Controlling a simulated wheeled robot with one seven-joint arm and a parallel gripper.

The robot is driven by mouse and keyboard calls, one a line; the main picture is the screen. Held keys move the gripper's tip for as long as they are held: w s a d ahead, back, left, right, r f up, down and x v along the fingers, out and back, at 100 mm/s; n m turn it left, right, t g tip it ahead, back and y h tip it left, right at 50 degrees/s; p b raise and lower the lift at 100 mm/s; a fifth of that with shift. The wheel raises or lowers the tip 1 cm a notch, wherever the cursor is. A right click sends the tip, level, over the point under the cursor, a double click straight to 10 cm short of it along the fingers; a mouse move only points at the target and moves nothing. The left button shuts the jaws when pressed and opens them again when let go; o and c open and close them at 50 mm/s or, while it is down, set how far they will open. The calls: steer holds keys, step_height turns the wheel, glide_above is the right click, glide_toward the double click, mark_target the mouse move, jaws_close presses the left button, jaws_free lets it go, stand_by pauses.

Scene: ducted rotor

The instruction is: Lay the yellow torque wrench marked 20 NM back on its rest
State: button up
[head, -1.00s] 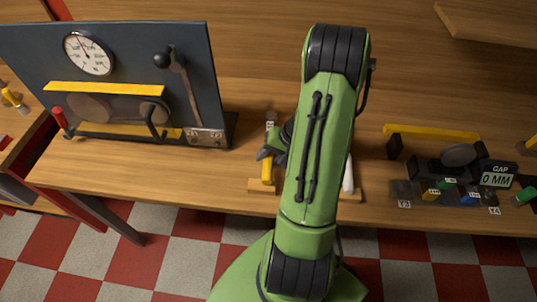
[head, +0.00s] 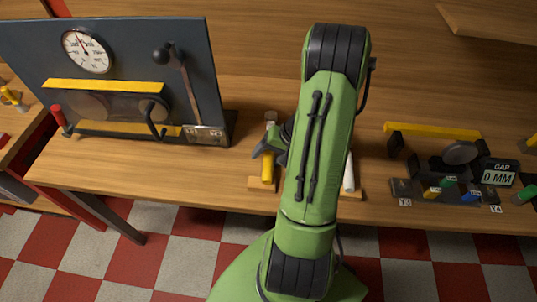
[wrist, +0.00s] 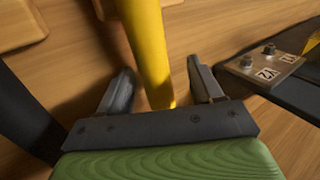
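A yellow wrench handle (head: 267,168) shows beside my arm in the head view, over a wooden rest block (head: 258,186) near the bench's front edge. Its 20 NM mark cannot be read. My gripper (head: 268,148) is at the handle's far part, partly hidden behind my green arm. In the wrist view the yellow handle (wrist: 150,45) runs between the two fingers of my gripper (wrist: 160,70). The fingers stand apart, with a gap on each side of the handle. Whether the handle's far end fully rests on the wood is hard to tell.
A white-handled tool (head: 348,172) lies just right of my arm. A dark panel with a gauge (head: 87,52) and lever stands at the left. A gap-display fixture (head: 498,174) with coloured pieces is at the right.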

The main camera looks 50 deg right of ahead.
steer(key=p+v, duration=0.3)
steer(key=v, duration=1.2)
steer(key=shift+s+d+r+p, duration=0.2)
steer(key=shift+r+p, duration=0.1)
steer(key=shift+p, duration=0.1)
steer(key=w+a+r+n+g+h, duration=0.1)
steer(key=w+a+r+n, duration=0.15)
steer(key=a+r, duration=0.4)
steer(key=w+a+r+n+h, duration=0.1)
steer(key=w+a+r+n, duration=0.15)
steer(key=a, duration=0.65)
steer(key=s+a+r+n+t+h, duration=0.1)
steer(key=s+a+r+n, duration=0.3)
steer(key=s+a, duration=0.5)
steer(key=shift+a+r+n+t+h, duration=0.25)
steer(key=shift+a+n+t+h, duration=0.15)
steer(key=shift+a+t, duration=0.15)
steer(key=shift+s, duration=0.1)
